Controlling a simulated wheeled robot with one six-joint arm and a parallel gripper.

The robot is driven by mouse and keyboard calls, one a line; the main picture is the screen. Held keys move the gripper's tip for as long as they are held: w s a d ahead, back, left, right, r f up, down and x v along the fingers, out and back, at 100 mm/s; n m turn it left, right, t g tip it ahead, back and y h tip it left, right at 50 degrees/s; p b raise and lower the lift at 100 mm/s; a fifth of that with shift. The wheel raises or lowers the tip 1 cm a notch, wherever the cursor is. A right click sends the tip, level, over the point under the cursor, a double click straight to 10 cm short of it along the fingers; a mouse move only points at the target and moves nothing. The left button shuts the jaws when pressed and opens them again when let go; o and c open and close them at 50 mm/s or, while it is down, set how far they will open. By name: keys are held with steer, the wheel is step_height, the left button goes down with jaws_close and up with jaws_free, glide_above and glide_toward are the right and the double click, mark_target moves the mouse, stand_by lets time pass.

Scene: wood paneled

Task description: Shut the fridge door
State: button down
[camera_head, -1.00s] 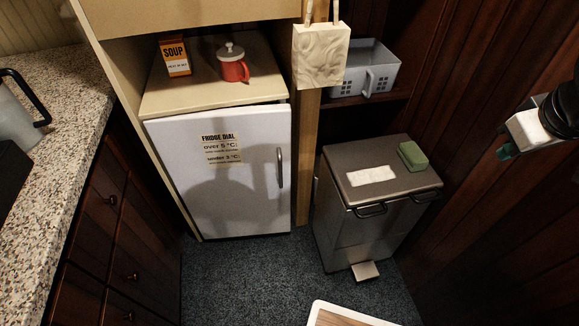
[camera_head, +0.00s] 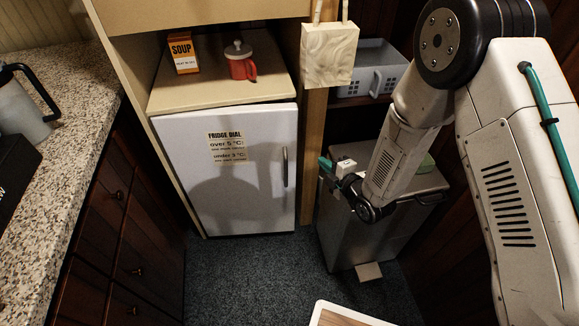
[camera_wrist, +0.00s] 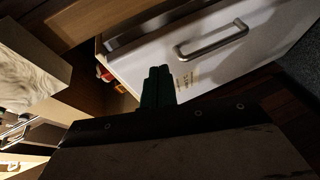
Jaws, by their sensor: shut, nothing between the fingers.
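The white fridge door (camera_head: 225,190) stands upright under a wooden top, with a label sheet on its front. Its vertical handle (camera_head: 285,167) is near the right edge. In the wrist view, the door (camera_wrist: 205,60) and its silver handle (camera_wrist: 212,40) lie beyond my fingers. A dark and grey strip shows there along the door's upper edge; I cannot tell for sure how far ajar the door is. My gripper (camera_head: 325,164) is right of the door, in front of the bin, apart from the handle. Its green fingers (camera_wrist: 158,84) are together and empty.
A pedal bin (camera_head: 350,235) stands right of the fridge, partly behind my arm. A cream bag (camera_head: 329,54) hangs above it near a post. A soup box (camera_head: 184,55) and red mug (camera_head: 241,64) stand on the fridge top. Blue carpet (camera_head: 250,275) in front is clear.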

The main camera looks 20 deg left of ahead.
steer(key=s+a+f+n+y, duration=0.3)
steer(key=s+f, duration=0.4)
steer(key=s, duration=0.1)
steer(key=w+d+x, duration=0.1)
steer(key=w+x, duration=0.1)
steer(key=x, duration=1)
steer(key=shift+w+r, duration=0.15)
steer(key=shift+w, duration=0.15)
steer(key=shift+d, duration=0.15)
